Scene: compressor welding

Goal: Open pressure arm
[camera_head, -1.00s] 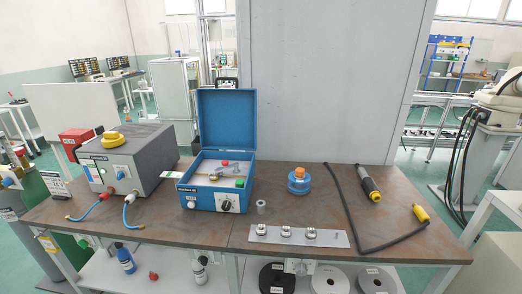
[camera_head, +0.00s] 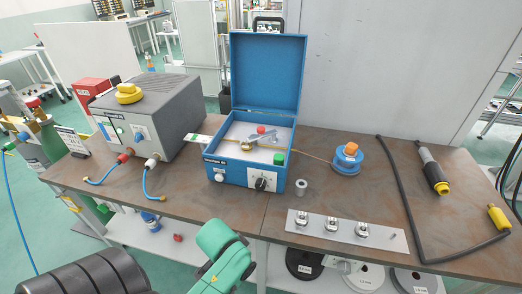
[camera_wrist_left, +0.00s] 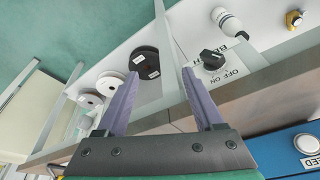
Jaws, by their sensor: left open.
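The blue wire-feeder box (camera_head: 216,172) stands on the bench with its lid (camera_head: 268,72) raised. Inside, a grey pressure arm (camera_head: 262,136) with a red knob (camera_head: 261,130) lies across the light floor, near a brass-coloured round part. Its exact latch state is too small to tell. My left arm comes in at the bottom of the head view, with its green part in front of the bench edge, below the box. My left gripper (camera_wrist_left: 160,73) is open and empty in the left wrist view. My right gripper is not in view.
A grey power unit (camera_head: 158,110) stands left of the box. A blue spool (camera_head: 347,160) with a wire to the box, a small grey cylinder (camera_head: 301,187), a metal plate (camera_head: 382,235) and a black cable torch (camera_head: 428,165) lie to the right. A black switch knob (camera_wrist_left: 212,58) shows in the wrist view.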

